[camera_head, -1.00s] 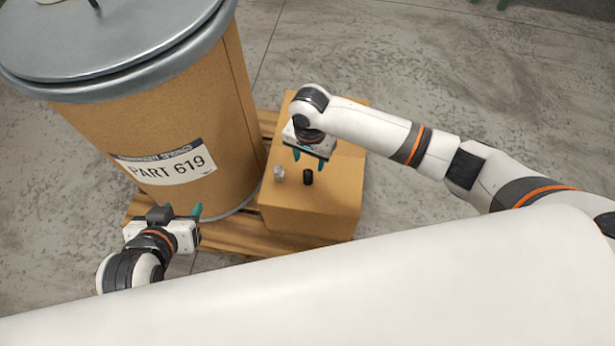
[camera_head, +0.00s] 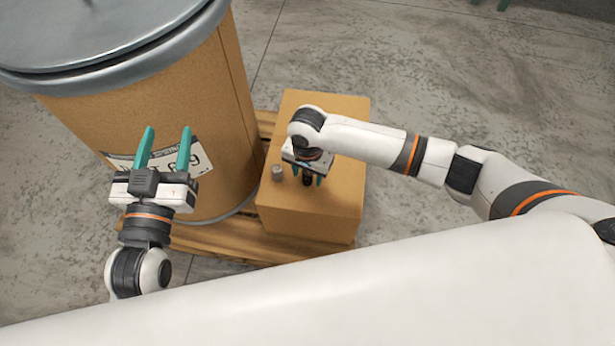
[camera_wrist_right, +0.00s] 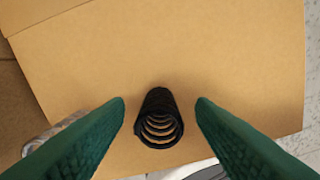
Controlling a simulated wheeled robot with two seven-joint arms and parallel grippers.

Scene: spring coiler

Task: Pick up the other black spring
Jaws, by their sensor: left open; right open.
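A black spring (camera_head: 308,180) stands on top of a cardboard box (camera_head: 300,215). It also shows in the right wrist view (camera_wrist_right: 158,118), with its coils seen from its open end. My right gripper (camera_head: 308,177) is open, with one green finger on each side of the black spring. In the right wrist view a gap shows between the spring and each finger. My left gripper (camera_head: 166,140) is open and empty, in front of the large drum.
A silver-grey spring (camera_head: 278,173) stands on the box just left of the black spring. The large brown drum (camera_head: 215,120) with a grey lid and a label stands at left. A wooden pallet (camera_head: 225,236) lies under the drum and box.

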